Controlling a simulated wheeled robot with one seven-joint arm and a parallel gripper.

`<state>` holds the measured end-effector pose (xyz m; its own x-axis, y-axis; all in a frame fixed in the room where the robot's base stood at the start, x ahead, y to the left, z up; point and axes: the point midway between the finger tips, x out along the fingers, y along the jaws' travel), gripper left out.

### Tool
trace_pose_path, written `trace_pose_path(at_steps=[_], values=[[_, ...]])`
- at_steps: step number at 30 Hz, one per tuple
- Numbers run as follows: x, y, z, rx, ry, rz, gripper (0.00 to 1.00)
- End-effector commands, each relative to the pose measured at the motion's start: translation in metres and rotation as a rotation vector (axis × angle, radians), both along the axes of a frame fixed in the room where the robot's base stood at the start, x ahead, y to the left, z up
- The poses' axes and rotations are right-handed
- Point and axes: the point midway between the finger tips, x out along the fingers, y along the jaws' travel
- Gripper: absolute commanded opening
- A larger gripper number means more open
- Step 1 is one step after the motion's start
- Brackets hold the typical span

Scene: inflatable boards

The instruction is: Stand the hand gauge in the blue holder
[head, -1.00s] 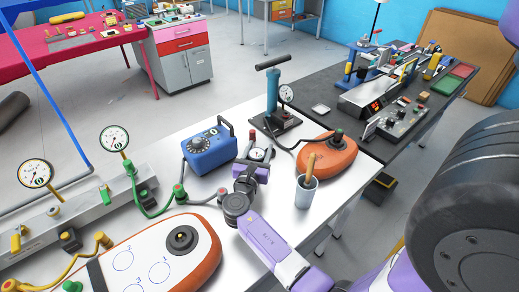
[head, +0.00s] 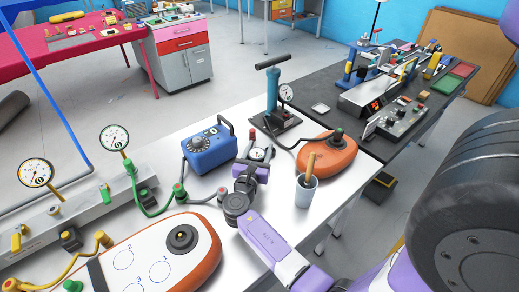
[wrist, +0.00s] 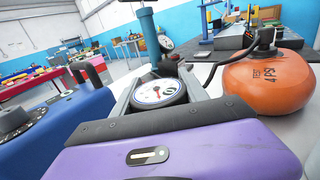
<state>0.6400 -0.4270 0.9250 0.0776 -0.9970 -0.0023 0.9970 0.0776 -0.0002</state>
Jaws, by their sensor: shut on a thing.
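The hand gauge (head: 257,154), with a round white dial, is held between the fingers of my gripper (head: 256,160) above the white table. In the wrist view its dial (wrist: 158,92) faces up between the two grey fingers, and my gripper (wrist: 160,88) is shut on it. Its lower part is hidden by the fingers and the purple gripper body. I cannot surely pick out the blue holder; a blue box with a dial and handle (head: 208,150) stands left of my gripper.
An orange pad (head: 327,156) and a pale cup (head: 304,193) with a wooden-handled tool stand to the right. A teal hand pump (head: 272,92) stands behind. A white-and-orange board (head: 150,255) lies in front left. Hoses and gauges line the left.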

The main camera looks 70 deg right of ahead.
Motion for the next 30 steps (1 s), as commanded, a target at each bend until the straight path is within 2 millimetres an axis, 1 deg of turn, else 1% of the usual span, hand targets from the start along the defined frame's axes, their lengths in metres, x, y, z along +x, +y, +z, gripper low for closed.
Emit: trace_pose_path(at_steps=[30], values=[[0.000, 0.000, -0.024, 0.000, 0.000, 0.000, 0.06]])
